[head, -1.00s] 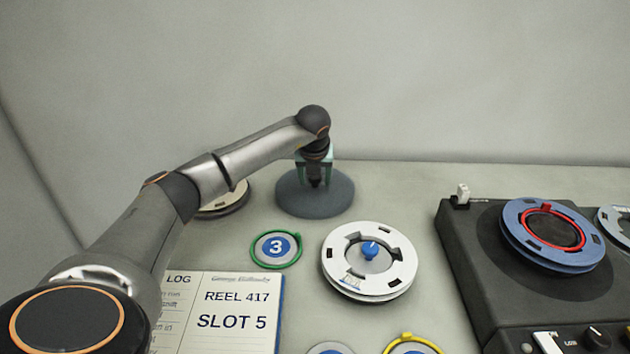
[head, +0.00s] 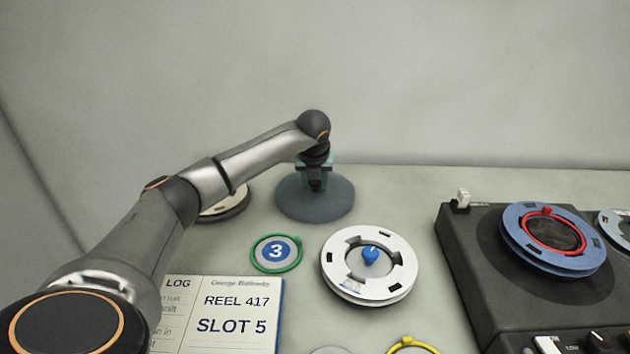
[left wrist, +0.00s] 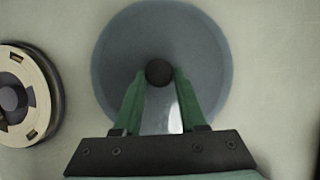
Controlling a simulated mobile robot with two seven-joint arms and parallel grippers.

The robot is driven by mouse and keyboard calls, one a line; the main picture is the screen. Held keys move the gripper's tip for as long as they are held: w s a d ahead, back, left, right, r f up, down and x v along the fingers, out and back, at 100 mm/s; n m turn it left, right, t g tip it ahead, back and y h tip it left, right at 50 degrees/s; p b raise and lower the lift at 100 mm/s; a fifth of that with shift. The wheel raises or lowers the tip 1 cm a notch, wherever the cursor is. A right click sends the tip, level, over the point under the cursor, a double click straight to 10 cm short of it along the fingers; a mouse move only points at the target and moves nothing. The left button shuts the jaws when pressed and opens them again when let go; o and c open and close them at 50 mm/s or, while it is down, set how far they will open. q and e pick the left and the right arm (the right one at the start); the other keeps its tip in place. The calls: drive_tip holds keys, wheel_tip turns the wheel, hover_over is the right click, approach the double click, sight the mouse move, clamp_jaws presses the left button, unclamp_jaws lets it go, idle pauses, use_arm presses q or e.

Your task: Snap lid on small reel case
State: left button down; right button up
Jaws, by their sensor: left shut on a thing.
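A round, translucent blue-grey lid (head: 315,205) lies flat at the back of the table, with a dark knob at its centre. My left gripper (head: 315,186) points down over it. In the left wrist view the lid (left wrist: 205,50) fills the upper middle, and my left gripper's green fingers (left wrist: 158,80) are shut on the dark knob (left wrist: 159,72). Whether a case lies under the lid cannot be told. My right gripper is not in view.
A cream reel (head: 225,205) lies left of the lid, partly behind my arm. A green ring tag "3" (head: 276,252), a white reel (head: 345,285) and a log book (head: 235,335) lie nearer. A dark machine (head: 470,240) with a blue reel (head: 520,240) stands right.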

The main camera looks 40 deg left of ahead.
sight(314, 184)
use_arm(q)
drive_tip(key=shift+r+p, duration=2.8)
drive_tip(key=shift+r, duration=0.75)
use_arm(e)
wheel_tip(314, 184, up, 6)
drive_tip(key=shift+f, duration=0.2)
use_arm(q)
drive_tip(key=shift+a, duration=0.1)
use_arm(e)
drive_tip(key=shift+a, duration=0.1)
